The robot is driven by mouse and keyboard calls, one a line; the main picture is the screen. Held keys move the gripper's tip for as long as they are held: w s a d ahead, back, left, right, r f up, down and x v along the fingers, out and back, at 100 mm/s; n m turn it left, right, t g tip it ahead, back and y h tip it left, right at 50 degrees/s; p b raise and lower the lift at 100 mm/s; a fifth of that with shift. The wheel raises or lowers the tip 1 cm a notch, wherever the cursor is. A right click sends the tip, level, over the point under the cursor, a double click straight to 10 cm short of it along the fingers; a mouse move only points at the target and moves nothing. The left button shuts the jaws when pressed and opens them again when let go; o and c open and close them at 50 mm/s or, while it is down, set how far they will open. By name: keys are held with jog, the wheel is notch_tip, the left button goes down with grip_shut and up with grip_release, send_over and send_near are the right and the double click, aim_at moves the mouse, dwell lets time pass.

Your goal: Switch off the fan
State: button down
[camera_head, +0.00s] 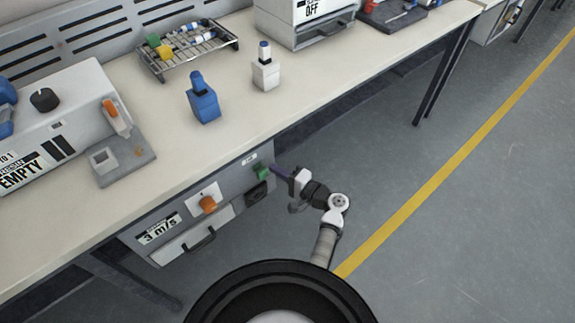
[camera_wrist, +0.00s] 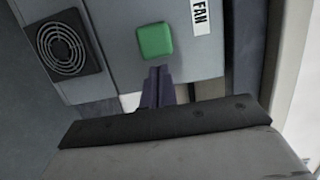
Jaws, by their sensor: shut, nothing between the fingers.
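The fan control is a green square button (camera_head: 261,173) on the grey panel under the bench. In the wrist view the green button (camera_wrist: 155,41) sits beside a white "FAN" label (camera_wrist: 200,15). A round fan grille (camera_wrist: 63,48) is on the same panel, and it shows below the button in the head view (camera_head: 257,193). My gripper (camera_head: 276,170) is shut and empty, its dark fingers pointing at the panel close to the button. In the wrist view the fingertips (camera_wrist: 159,70) lie just below the button; I cannot tell whether they touch it.
An orange knob (camera_head: 208,204), a "3 m/s" label (camera_head: 158,229) and a drawer handle (camera_head: 198,241) are on the panel to the left. Floor to the right is clear.

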aim_at(260, 179)
jog(key=shift+s+a, duration=0.15)
jog(key=shift+a, duration=0.1)
jog(key=shift+s+a, duration=0.75)
jog(key=shift+a, duration=0.25)
jog(key=shift+s+a, duration=0.75)
jog(key=shift+a, duration=0.25)
jog(key=shift+f, duration=0.1)
